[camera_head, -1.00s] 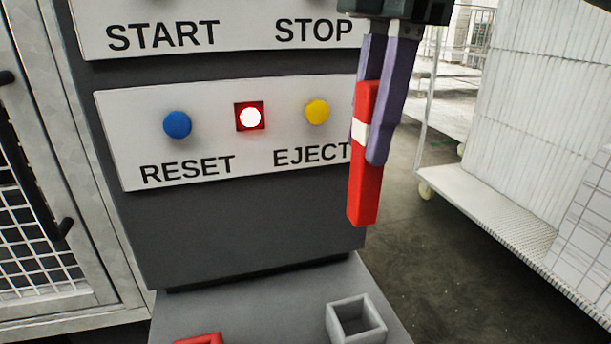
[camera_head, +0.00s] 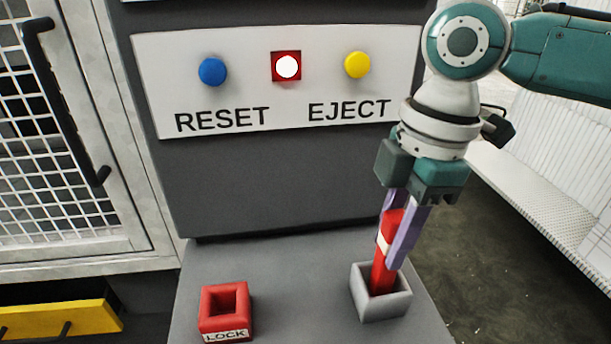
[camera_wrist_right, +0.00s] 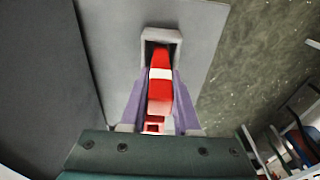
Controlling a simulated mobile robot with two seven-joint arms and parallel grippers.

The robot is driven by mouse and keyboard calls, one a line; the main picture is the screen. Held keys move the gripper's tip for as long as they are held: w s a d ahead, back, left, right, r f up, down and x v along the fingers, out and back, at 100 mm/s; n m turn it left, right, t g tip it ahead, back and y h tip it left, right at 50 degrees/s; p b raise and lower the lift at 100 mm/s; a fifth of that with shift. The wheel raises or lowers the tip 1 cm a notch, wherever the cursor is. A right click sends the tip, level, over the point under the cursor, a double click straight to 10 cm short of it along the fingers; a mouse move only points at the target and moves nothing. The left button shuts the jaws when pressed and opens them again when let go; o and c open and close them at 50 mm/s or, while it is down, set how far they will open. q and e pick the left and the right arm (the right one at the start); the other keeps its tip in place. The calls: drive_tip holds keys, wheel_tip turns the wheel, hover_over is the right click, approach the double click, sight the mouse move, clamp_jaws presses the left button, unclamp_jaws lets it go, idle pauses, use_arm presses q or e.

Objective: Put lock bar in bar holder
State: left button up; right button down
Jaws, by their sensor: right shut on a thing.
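The lock bar (camera_head: 386,258) is red with a white band and hangs nearly upright, slightly tilted, in my right gripper (camera_head: 394,250). The gripper's purple fingers are shut on its upper part. The bar's lower end is inside the opening of the grey square holder (camera_head: 381,305); how deep it sits is hidden by the front wall. In the right wrist view the bar (camera_wrist_right: 160,88) points into the grey holder (camera_wrist_right: 176,39) between the fingers (camera_wrist_right: 158,95). A red square holder marked LOCK (camera_head: 226,313) stands empty to the left. My left gripper is not in view.
The grey ledge (camera_head: 290,290) between the two holders is clear. A mesh door (camera_head: 65,150) is at left, a white cart (camera_head: 510,165) at right.

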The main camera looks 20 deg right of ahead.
drive_tip(key=shift+f, duration=0.8)
drive_tip(key=shift+f, duration=0.15)
drive_tip(key=c, duration=0.6)
unclamp_jaws()
drive_tip(key=shift+c, duration=0.2)
